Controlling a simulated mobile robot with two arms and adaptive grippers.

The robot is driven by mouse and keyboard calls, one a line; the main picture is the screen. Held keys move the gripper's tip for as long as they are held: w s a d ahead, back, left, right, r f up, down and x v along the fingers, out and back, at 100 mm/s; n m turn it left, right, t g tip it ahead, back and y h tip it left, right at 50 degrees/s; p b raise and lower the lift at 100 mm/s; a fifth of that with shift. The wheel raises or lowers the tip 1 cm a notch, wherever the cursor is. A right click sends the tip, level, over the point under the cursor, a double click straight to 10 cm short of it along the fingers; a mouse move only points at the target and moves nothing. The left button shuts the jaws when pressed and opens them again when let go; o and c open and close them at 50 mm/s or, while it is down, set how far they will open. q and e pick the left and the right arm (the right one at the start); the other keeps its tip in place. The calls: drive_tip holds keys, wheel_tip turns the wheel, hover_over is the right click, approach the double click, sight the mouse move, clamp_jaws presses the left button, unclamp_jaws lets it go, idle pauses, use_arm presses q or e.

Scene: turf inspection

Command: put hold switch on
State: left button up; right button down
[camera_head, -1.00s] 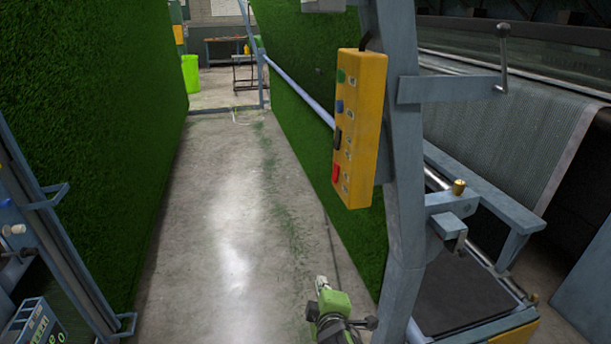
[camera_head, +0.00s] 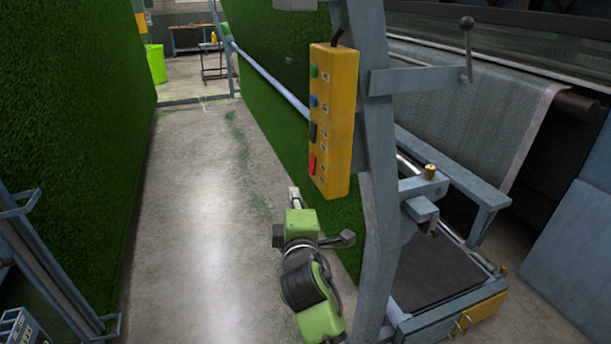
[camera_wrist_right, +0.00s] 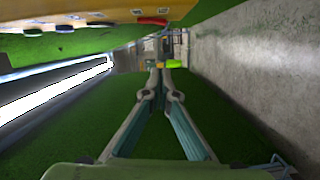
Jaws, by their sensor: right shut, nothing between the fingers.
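A yellow control box (camera_head: 341,125) hangs on a grey post in the head view. Its left face carries a green button (camera_head: 314,71), a blue button (camera_head: 313,101), a black switch (camera_head: 312,131) and a red switch (camera_head: 312,163). The labels are too small to read, so I cannot tell which is the hold switch. My right gripper (camera_head: 294,192) is shut and empty, below and slightly left of the box, apart from it. In the right wrist view its fingers (camera_wrist_right: 160,72) meet at the tips, and the box (camera_wrist_right: 60,10) runs along the top, with the red switch (camera_wrist_right: 152,21) nearest the tips.
The grey post (camera_head: 377,180) stands right of my right arm. Green turf (camera_head: 70,130) hangs on the left and behind the box. A blue-grey rail (camera_head: 270,80) runs along the right turf. The concrete aisle (camera_head: 190,220) is clear. A lever (camera_head: 467,50) sticks out at right.

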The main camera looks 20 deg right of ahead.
sight(312, 164)
drive_tip(key=w+d+p, duration=0.4)
drive_tip(key=w+d, duration=0.2)
drive_tip(key=w, duration=0.3)
drive_tip(key=shift+f, duration=0.45)
drive_tip(key=shift+w, duration=0.1)
drive_tip(key=shift+d+f+n+b, duration=0.15)
drive_tip(key=shift+d+n+b, duration=0.25)
drive_tip(key=shift+n, duration=0.3)
